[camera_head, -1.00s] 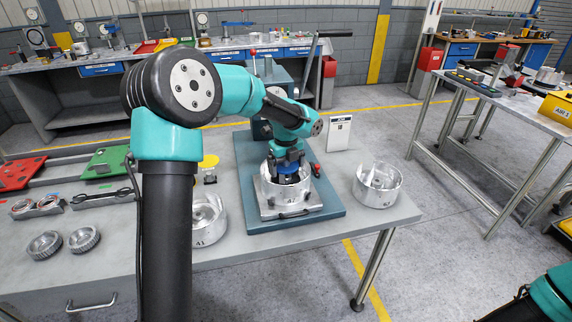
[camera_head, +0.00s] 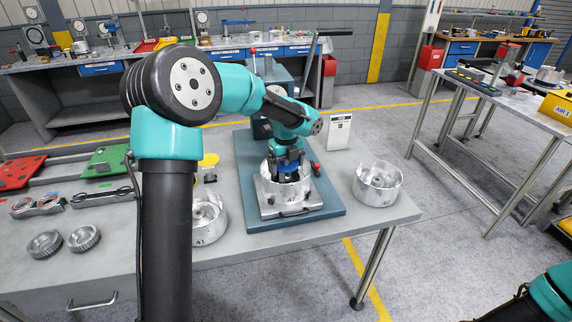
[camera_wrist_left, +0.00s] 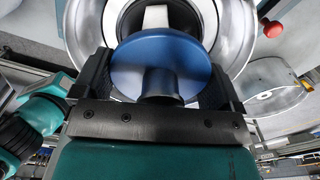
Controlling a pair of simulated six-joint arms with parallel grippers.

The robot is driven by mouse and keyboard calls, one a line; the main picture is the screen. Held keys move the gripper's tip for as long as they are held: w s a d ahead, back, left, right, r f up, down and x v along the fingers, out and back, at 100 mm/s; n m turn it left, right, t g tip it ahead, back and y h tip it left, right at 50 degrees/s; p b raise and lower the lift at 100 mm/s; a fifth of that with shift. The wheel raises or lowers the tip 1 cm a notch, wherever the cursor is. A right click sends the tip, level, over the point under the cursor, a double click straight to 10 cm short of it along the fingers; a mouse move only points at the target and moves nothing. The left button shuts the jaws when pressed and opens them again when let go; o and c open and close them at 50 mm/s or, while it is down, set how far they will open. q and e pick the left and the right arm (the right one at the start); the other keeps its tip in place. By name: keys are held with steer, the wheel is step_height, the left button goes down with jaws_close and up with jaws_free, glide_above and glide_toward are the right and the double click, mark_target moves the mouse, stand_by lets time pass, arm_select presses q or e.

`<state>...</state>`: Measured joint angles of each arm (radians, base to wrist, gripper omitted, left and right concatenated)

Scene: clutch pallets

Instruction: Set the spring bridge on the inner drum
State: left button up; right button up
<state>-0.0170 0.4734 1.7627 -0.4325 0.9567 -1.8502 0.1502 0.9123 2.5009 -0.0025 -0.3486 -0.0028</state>
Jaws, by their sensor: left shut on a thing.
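My left gripper (camera_head: 287,160) reaches down into the mouth of a silver drum on the press base. It is shut on a blue round piece, apparently the spring bridge (camera_wrist_left: 158,68), with a dark stem. In the wrist view the blue disc sits between the two black fingers, with a pale bar showing beyond it. The silver drum's wall (camera_head: 287,195) surrounds the piece. A dark ring and pale inner part, perhaps the inner drum (camera_wrist_left: 128,12), show behind the disc. Whether the piece touches it is hidden. My right gripper is out of view.
The press base (camera_head: 240,222) carries the drum, with a lever and red knob behind. An open silver drum (camera_head: 377,196) stands right, another (camera_head: 208,232) left, partly behind my arm. Two toothed rings (camera_head: 83,238) lie at left. A white card (camera_head: 339,131) stands behind.

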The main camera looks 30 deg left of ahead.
arm_select(q)
steer(key=shift+f, duration=0.25)
stand_by(0.4)
steer(key=o, duration=0.8)
steer(key=shift+o, duration=0.2)
steer(key=shift+r, duration=4.5)
steer(key=shift+f, duration=0.1)
steer(key=shift+f, duration=3.05)
